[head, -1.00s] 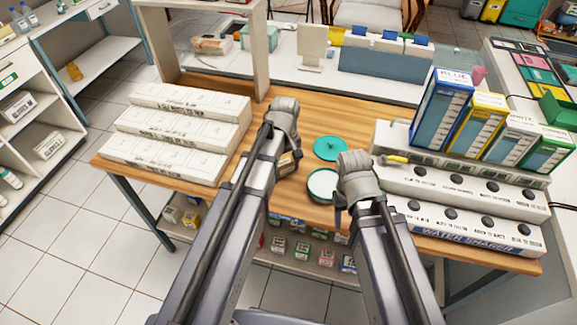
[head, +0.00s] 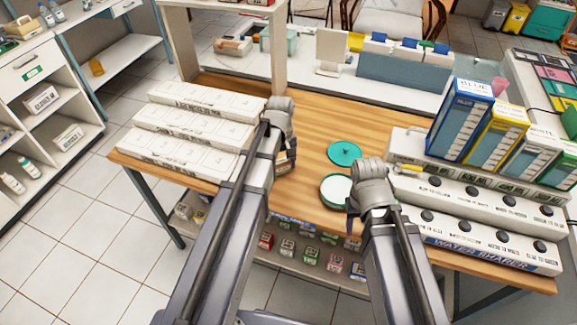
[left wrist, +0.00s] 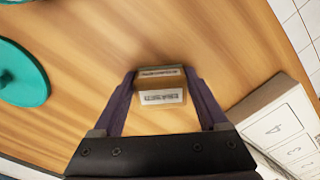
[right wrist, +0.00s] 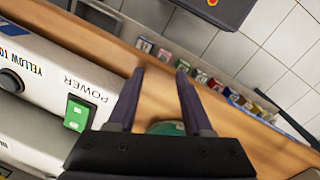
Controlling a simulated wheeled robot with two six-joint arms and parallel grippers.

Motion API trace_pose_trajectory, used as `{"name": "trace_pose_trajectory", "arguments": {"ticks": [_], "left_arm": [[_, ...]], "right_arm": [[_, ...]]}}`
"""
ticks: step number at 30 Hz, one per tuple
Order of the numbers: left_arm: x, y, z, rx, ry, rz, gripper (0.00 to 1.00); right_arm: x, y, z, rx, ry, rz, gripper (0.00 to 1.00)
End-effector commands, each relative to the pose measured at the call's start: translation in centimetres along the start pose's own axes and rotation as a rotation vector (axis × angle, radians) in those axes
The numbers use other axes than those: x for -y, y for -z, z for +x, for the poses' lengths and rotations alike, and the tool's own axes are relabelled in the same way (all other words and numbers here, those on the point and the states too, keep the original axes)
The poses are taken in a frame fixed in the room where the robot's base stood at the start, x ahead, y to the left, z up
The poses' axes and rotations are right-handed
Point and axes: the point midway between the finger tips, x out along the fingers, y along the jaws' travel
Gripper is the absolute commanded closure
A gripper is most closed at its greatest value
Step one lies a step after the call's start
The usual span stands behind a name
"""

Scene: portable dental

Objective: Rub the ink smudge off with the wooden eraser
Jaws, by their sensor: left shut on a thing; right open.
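My left gripper (head: 284,158) is shut on the wooden eraser (left wrist: 160,90), a small tan block with a white printed label, seen between its fingers in the left wrist view. In the head view the eraser is mostly hidden by the gripper, just right of the stacked white boxes. My right gripper (right wrist: 160,75) is open and empty; in the head view it (head: 352,215) is beside the round green dish. I cannot make out the ink smudge in any view.
Stepped white boxes (head: 190,137) with printed numbers stand at the table's left. A green disc (head: 344,153) and a green dish with a pale inside (head: 336,190) lie mid-table. A white unit with black knobs (head: 480,225) fills the right. Bare wood (head: 310,120) lies between.

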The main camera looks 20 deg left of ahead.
Motion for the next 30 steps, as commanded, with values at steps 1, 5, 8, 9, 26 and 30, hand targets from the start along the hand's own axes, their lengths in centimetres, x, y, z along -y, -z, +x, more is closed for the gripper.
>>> {"name": "trace_pose_trajectory", "arguments": {"ticks": [1, 5, 8, 9, 26, 30], "left_arm": [[0.5, 0.5, 0.0, -0.004, 0.004, -0.004, 0.76], [1.0, 1.0, 0.0, -0.003, 0.003, -0.003, 0.76], [1.0, 1.0, 0.0, -0.003, 0.003, -0.002, 0.76], [1.0, 1.0, 0.0, -0.003, 0.003, -0.002, 0.76], [0.9, 0.9, -3.4, 0.0, 0.0, 0.0, 0.76], [0.9, 0.9, -4.7, 0.0, 0.0, 0.0, 0.76]], "right_arm": [[0.0, 0.0, 0.0, 0.0, 0.0, 0.0, 0.49], [0.0, 0.0, 0.0, 0.0, 0.0, 0.0, 0.49], [0.0, 0.0, 0.0, 0.0, 0.0, 0.0, 0.49], [0.0, 0.0, 0.0, 0.0, 0.0, 0.0, 0.49], [-0.3, -0.2, -3.3, 0.0, 0.0, 0.0, 0.49], [-0.5, -0.3, -4.7, 0.0, 0.0, 0.0, 0.49]]}}
